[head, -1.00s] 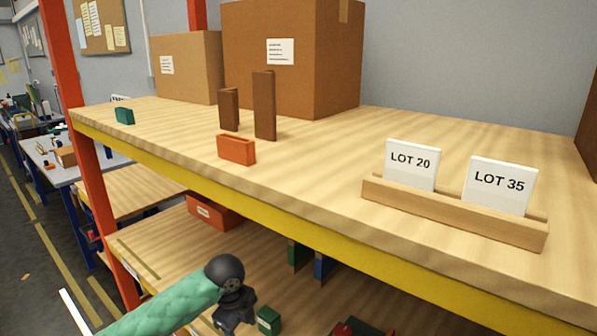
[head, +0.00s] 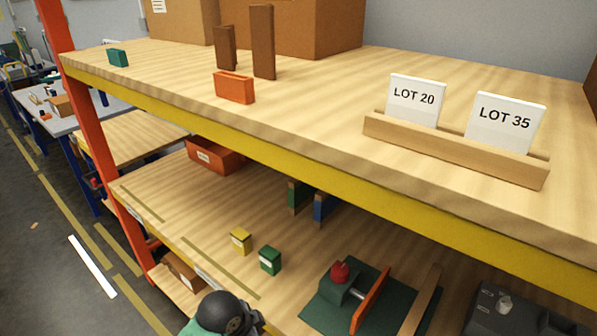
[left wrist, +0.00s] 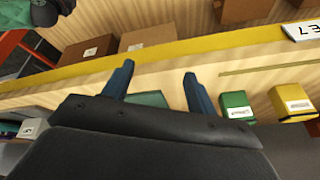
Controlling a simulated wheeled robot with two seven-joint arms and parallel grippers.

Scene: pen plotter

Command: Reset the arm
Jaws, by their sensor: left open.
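On the lower shelf in the head view, a device on a green base plate (head: 318,305) has a red knob (head: 340,271) and a tilted orange-red bar (head: 371,299). I cannot tell for sure if this is the arm meant. In the left wrist view my left gripper (left wrist: 159,69) has two blue fingers standing apart. A greenish surface (left wrist: 147,99) shows between the fingers; I cannot tell if they touch it. My right gripper is not in view.
A yellow box (head: 240,241) and a green box (head: 270,261) stand left of the device. A wooden strip (head: 423,301) and a dark machine (head: 510,315) are to its right. The upper shelf's yellow beam (head: 300,167) overhangs the lower shelf.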

